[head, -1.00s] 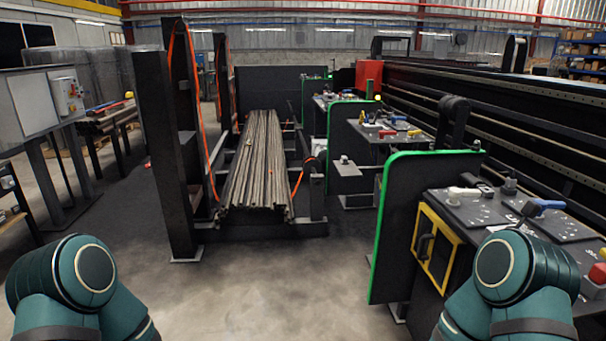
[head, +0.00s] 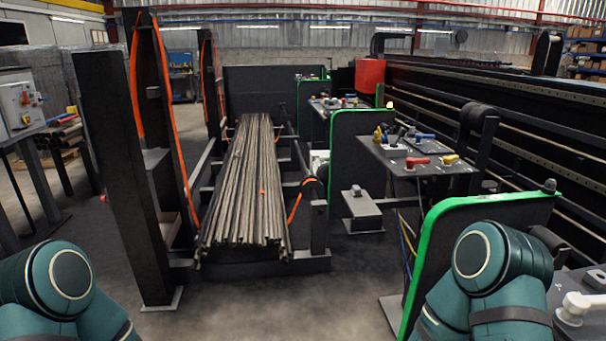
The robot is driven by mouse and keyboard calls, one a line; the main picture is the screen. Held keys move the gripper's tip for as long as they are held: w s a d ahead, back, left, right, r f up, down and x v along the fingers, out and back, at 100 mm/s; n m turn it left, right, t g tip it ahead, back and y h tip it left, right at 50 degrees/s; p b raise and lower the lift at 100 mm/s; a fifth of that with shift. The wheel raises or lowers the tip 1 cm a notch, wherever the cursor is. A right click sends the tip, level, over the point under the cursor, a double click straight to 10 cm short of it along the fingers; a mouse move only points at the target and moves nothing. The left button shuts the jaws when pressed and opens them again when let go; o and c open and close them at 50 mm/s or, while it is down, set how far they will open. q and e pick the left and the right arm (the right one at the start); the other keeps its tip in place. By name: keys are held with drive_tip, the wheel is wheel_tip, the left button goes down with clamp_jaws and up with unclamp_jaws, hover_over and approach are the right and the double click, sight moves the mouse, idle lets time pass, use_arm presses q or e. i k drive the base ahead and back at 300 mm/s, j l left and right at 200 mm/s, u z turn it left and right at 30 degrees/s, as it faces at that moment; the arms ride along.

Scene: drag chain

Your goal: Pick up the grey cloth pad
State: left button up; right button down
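I cannot make out a grey cloth pad for certain in the head view. A dark workbench (head: 407,178) at the right of centre carries several small items, among them a red piece (head: 416,162), a yellow piece (head: 449,160) and a blue-handled item (head: 424,137). They are too small to tell whether a pad lies among them. Only the upper parts of my two arms show, at the lower left and lower right. Both my grippers are outside the picture.
A rack of long bars (head: 246,195) stands ahead, with a dark upright post (head: 125,180) at its left. A green-edged panel (head: 455,245) is close at the right, partly behind my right arm. Bare floor (head: 290,305) lies between them.

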sight(355, 191)
drive_tip(key=i+z, duration=0.15)
drive_tip(key=i, duration=0.3)
drive_tip(key=i+j+z, duration=0.1)
drive_tip(key=i, duration=0.4)
drive_tip(key=i+j+z, duration=0.15)
drive_tip(key=i, duration=0.3)
drive_tip(key=i+j+z, duration=0.2)
drive_tip(key=i+z, duration=0.25)
drive_tip(key=i+j+z, duration=0.45)
drive_tip(key=k+l, duration=0.05)
drive_tip(key=k, duration=0.05)
